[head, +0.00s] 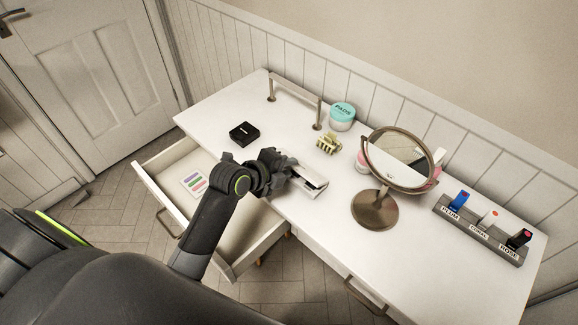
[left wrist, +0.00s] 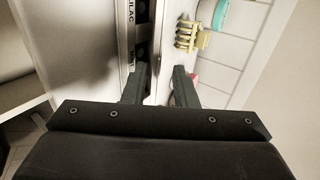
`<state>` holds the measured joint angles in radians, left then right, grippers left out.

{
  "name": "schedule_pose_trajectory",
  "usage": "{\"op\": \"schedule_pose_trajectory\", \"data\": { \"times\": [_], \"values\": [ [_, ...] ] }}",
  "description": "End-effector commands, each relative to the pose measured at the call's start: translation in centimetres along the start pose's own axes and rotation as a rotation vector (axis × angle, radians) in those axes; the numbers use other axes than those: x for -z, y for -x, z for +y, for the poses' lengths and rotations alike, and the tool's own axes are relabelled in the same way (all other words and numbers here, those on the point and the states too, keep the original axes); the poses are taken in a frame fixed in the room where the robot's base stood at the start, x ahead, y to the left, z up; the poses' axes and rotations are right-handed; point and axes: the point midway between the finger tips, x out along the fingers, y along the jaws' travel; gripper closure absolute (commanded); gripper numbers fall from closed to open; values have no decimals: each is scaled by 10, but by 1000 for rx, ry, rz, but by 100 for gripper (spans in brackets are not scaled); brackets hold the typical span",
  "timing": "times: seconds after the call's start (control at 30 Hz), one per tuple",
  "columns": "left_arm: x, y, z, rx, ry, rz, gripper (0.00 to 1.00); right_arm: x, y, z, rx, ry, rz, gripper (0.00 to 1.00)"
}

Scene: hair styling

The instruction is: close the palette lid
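The palette (head: 313,184) is a pale, flat case on the white table, just right of my left gripper in the head view. A dark gap shows along its near edge, and its lid looks tilted up, not flat. In the left wrist view the palette (left wrist: 128,40) is a strip with dark wells and a "LILAC" label. My left gripper (head: 293,177) is at the palette's left end and hides part of it. In the left wrist view the left gripper's fingers (left wrist: 160,82) are apart, with a pale panel between them; I cannot tell if they touch it. My right gripper is not in view.
A round mirror on a stand (head: 376,209) is right of the palette. A yellow hair claw (head: 328,144) and teal-lidded jar (head: 342,115) are behind it. A black box (head: 244,133) is left. A labelled rack (head: 480,230) stands far right. The drawer (head: 232,262) is open in front.

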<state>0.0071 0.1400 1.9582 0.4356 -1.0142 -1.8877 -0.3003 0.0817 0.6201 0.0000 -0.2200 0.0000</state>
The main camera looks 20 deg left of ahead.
Motion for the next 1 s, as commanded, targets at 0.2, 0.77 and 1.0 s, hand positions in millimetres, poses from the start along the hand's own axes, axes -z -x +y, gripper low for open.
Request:
{"op": "schedule_pose_trajectory", "data": {
  "times": [0.2, 0.77, 1.0],
  "values": [
    [0, -12, 0, 0, 0, 0, 75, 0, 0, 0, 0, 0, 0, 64],
    [0, -13, 0, 0, 0, 0, 100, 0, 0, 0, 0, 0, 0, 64],
    [0, -16, 7, 24, -1, -1, 100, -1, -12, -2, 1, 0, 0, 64]
  ]
}}
